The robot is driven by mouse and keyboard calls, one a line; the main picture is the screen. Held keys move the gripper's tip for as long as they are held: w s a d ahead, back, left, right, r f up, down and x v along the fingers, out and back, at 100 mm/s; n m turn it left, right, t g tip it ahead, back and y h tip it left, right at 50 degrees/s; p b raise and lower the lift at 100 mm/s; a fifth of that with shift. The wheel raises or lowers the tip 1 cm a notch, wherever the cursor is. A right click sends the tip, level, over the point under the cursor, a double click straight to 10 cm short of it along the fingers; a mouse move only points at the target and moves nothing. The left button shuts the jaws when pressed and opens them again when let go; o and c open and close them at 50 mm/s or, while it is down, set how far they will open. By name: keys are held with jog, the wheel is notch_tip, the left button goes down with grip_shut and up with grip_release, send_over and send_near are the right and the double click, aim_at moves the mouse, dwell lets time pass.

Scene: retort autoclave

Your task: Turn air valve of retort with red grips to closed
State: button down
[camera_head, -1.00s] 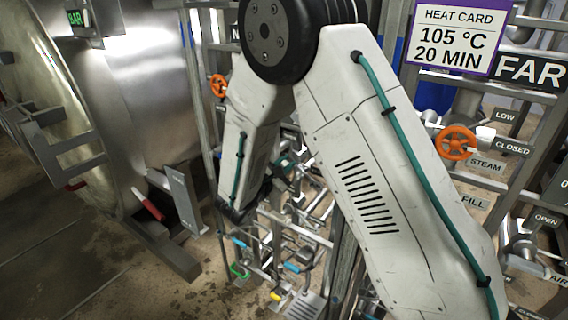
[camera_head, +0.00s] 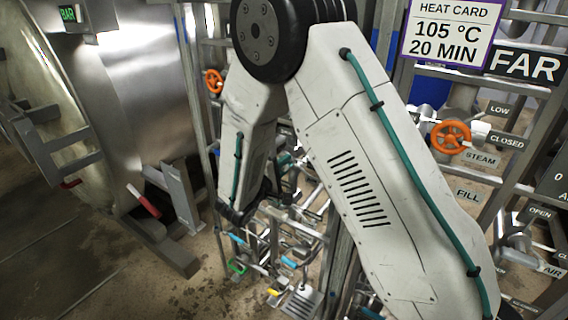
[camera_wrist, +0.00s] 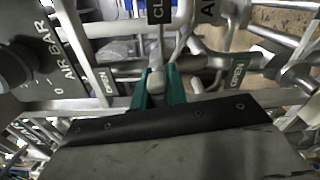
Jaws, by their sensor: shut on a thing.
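In the wrist view, my gripper (camera_wrist: 159,92) has teal fingers shut on a grey metal valve handle (camera_wrist: 156,80).
An "AIR BAR" gauge (camera_wrist: 20,65) is close on the left in the wrist view. Pipes and frame bars crowd the gripper. The floor at lower left is clear.

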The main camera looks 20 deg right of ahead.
jog(key=shift+f+m, duration=0.2)
jog(key=shift+m, duration=0.6)
jog(key=c, duration=1.4)
grip_release()
jog(key=v, duration=0.8)
